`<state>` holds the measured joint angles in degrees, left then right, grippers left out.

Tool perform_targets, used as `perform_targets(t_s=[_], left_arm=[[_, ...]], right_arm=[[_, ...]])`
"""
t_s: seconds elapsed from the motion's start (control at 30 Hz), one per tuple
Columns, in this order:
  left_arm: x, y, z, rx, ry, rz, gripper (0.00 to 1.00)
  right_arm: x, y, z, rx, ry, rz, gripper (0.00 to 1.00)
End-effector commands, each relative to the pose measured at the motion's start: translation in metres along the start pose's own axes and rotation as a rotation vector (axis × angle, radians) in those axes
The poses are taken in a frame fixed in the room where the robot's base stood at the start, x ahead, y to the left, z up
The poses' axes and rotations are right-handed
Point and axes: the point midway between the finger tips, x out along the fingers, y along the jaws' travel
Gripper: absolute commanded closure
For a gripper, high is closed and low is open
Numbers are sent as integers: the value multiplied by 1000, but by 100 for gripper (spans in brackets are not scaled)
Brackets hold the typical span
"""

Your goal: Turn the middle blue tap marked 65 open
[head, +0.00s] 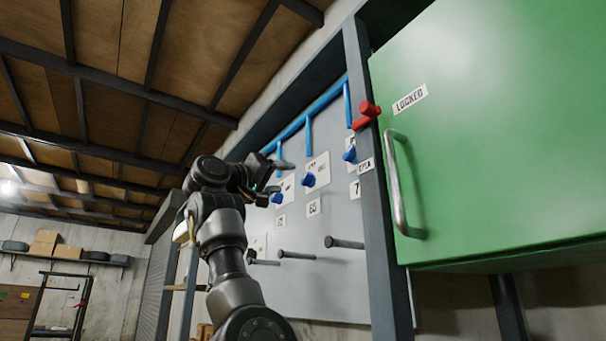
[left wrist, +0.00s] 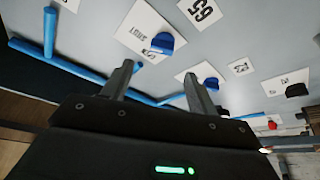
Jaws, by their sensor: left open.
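The middle blue tap (head: 309,180) sits on a white plate on the grey wall panel, with the label 65 (head: 313,208) below it. In the left wrist view this tap (left wrist: 165,43) lies just beyond the fingertips, with the 65 label (left wrist: 203,12) near the top edge and a plate beside it that seems to read SHUT. My left gripper (head: 281,177) is open and empty, to the left of the tap in the head view. Its fingers (left wrist: 160,72) also show in the left wrist view, apart from the tap. My right gripper is not in view.
Blue taps flank it: one at right (head: 350,154), one at left (head: 278,198). Blue pipes (head: 308,130) run above. Pegs (head: 345,243) stick out below. A red handle (head: 367,112) and a green cabinet (head: 490,130) marked LOCKED stand at right.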

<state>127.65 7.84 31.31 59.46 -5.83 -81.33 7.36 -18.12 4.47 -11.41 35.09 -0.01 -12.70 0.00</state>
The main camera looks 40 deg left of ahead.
Motion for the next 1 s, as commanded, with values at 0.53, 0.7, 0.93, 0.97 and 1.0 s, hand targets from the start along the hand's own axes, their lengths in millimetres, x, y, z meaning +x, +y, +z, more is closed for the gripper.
perform_targets(t_s=[0.53, 0.7, 0.93, 0.97, 1.0], left_arm=[[81, 2, 1, -2, -4, 3, 41], [82, 1, 2, -1, -4, 3, 41], [82, 2, 2, -1, -3, 3, 53], [82, 2, 2, -1, -3, 3, 57], [82, 2, 2, -1, -3, 3, 62]], right_arm=[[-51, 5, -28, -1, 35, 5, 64], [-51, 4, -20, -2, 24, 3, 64], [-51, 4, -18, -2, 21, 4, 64], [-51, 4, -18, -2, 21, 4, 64], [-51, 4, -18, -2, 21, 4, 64]])
